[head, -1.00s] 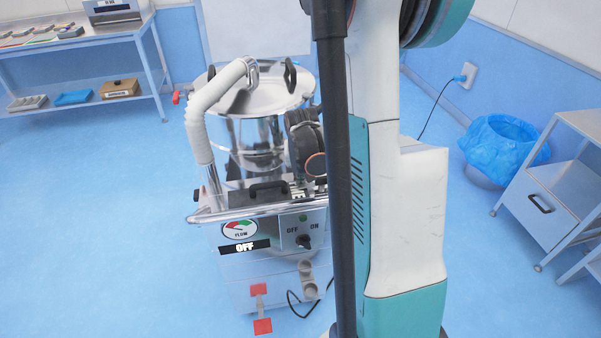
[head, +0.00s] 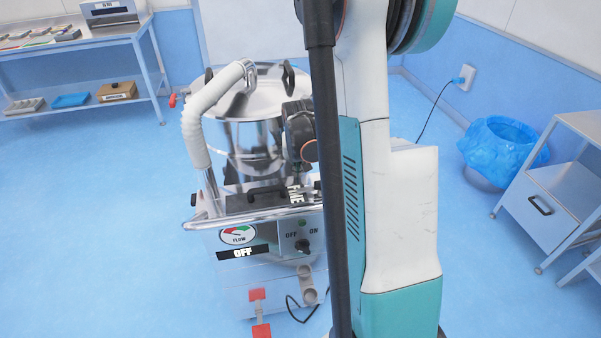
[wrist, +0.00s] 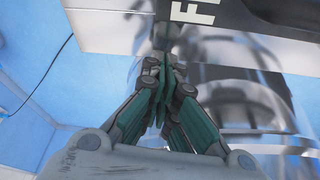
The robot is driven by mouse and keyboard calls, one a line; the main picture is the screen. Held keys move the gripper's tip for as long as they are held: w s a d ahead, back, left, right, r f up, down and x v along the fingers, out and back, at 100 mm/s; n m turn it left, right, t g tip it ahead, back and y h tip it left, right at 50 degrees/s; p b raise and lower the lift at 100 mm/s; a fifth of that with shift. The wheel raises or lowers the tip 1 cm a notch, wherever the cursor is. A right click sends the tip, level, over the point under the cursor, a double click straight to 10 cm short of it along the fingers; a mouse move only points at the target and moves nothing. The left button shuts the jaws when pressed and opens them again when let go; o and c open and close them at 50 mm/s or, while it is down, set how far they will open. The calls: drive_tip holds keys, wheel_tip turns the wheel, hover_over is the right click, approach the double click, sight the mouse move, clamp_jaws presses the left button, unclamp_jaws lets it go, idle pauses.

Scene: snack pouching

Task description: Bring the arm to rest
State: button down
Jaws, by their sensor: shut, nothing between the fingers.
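My arm rises down the middle of the head view, in front of the machine's right side. Part of my wrist shows beside the steel drum (head: 240,150), and my fingers are mostly hidden there. In the wrist view my gripper (wrist: 165,62) is shut and empty, its green-sided fingers together. The fingertips are close in front of a pale surface with a dark, white-lettered strip (wrist: 225,12). Whether they touch it, I cannot tell.
The wheeled machine has a white hose (head: 205,115), a front rail, an OFF display (head: 243,253) and a knob (head: 302,246). A blue-lined bin (head: 503,140) and a drawer cart (head: 545,195) stand right. A bench (head: 75,45) is back left. Open floor lies left.

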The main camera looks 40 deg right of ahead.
drive_tip(key=p+v, duration=0.3)
drive_tip(key=v, duration=0.7)
drive_tip(key=shift+s, duration=0.25)
drive_tip(key=shift+d, duration=0.1)
